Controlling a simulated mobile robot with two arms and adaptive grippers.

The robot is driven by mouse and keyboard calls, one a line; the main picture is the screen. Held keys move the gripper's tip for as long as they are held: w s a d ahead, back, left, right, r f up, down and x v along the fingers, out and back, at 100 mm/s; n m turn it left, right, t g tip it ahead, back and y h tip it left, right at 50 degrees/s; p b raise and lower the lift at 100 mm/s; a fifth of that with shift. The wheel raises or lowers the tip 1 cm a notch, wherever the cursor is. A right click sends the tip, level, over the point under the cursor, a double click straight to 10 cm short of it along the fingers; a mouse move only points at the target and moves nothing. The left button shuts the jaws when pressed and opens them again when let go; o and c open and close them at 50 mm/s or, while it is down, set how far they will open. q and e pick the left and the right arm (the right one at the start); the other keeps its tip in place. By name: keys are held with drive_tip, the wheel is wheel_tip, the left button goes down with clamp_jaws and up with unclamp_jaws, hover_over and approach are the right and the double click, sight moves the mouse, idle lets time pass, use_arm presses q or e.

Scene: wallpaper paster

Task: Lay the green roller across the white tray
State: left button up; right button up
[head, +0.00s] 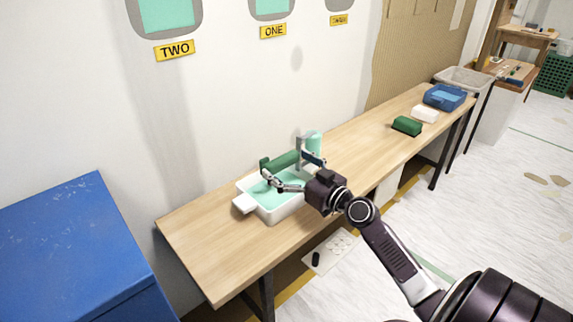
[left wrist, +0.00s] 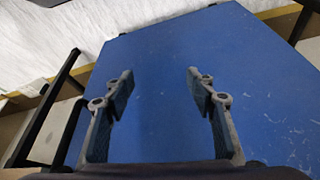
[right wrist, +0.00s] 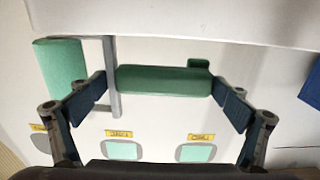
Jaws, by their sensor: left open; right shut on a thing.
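The green roller (head: 281,160) is a dark green cylinder on a grey frame, held level over the white tray (head: 243,204) on the wooden table. The tray has light green inside. My right gripper (head: 292,173) is shut on the roller; in the right wrist view, the roller (right wrist: 165,80) spans between the two fingers (right wrist: 160,90). Whether the roller touches the tray's rim is hard to tell. My left gripper (left wrist: 160,80) is open and empty above a blue surface, and it is not seen in the head view.
A dark green block (head: 407,126), a white block (head: 425,115) and a blue box (head: 445,97) sit farther right on the table (head: 360,145). A blue cabinet (head: 75,245) stands at left.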

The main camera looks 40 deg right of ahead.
use_arm(q)
drive_tip(key=shift+w+d+r+t+b, duration=0.15)
drive_tip(key=shift+w+t, duration=0.1)
drive_tip(key=shift+w, duration=0.25)
drive_tip(key=shift+w+d+r+t+b, duration=0.1)
drive_tip(key=shift+w+d+t+b, duration=0.15)
drive_tip(key=shift+w, duration=0.3)
drive_tip(key=shift+w+d+r+t+b, duration=0.1)
drive_tip(key=shift+w+t, duration=0.2)
drive_tip(key=shift+w, duration=0.2)
use_arm(e)
drive_tip(key=shift+f, duration=0.3)
drive_tip(key=o, duration=0.9)
drive_tip(key=shift+c, duration=0.2)
use_arm(q)
drive_tip(key=shift+s, duration=0.1)
